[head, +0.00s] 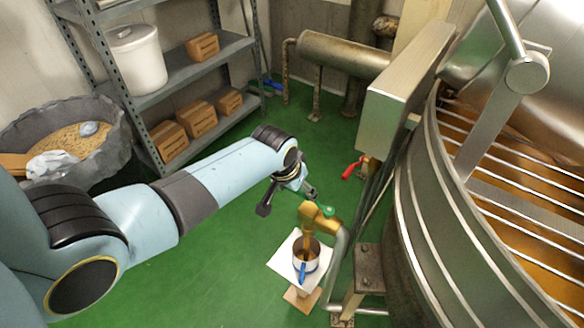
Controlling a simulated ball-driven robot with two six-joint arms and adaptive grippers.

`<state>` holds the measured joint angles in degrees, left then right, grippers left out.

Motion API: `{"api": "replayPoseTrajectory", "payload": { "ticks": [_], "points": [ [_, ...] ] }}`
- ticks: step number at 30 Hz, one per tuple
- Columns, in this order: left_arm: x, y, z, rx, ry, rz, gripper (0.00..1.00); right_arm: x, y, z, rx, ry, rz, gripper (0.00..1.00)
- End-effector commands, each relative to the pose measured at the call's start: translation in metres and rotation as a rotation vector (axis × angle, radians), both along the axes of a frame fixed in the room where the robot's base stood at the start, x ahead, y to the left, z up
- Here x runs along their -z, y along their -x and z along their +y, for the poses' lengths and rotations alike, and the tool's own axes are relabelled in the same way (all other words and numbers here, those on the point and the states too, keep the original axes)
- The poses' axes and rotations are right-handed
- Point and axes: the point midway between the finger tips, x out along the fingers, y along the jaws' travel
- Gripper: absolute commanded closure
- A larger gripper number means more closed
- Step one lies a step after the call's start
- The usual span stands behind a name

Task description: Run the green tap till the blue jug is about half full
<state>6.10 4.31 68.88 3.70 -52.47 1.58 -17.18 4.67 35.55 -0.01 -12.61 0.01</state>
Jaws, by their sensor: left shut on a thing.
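The green tap (320,222) has a brass body with a green handle and sits on a grey pipe beside the kettle. My left gripper (308,193) is at the handle's far side and is shut on it; the exact contact is small and hard to make out. The blue jug (302,272), a metal cup with a blue handle, stands upright under the tap's spout. A golden-brown strip shows between spout and jug; I cannot tell if it is spout or flowing liquid. The jug's fill level is unclear. My right gripper is out of view.
The jug stands on a white square (283,262) over a wooden stand. The large steel kettle (440,215) fills the right side. A red-handled tap (352,167) lies behind. Shelves (180,78) with cartons stand at back left. Green floor is open between.

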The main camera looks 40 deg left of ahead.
Motion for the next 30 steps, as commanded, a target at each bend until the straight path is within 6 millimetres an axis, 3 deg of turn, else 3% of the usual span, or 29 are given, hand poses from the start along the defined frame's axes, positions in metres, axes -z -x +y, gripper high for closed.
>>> {"api": "replayPoseTrajectory", "payload": {
  "ticks": [9,10,15,25,30],
  "points": [
    [-0.001,-0.001,0.000,-0.005,0.003,-0.003,0.94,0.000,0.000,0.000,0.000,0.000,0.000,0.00],
    [-0.001,-0.001,0.000,-0.005,0.003,-0.003,0.32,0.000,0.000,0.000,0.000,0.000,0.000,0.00],
    [0.000,0.000,0.000,-0.004,0.003,-0.001,0.11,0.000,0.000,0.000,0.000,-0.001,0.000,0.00],
    [-0.002,0.001,0.000,-0.002,0.002,-0.001,0.11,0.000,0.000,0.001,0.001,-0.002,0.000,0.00],
    [-0.018,0.007,0.000,-0.003,0.002,-0.002,0.11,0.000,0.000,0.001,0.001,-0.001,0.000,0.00]
  ]
}}
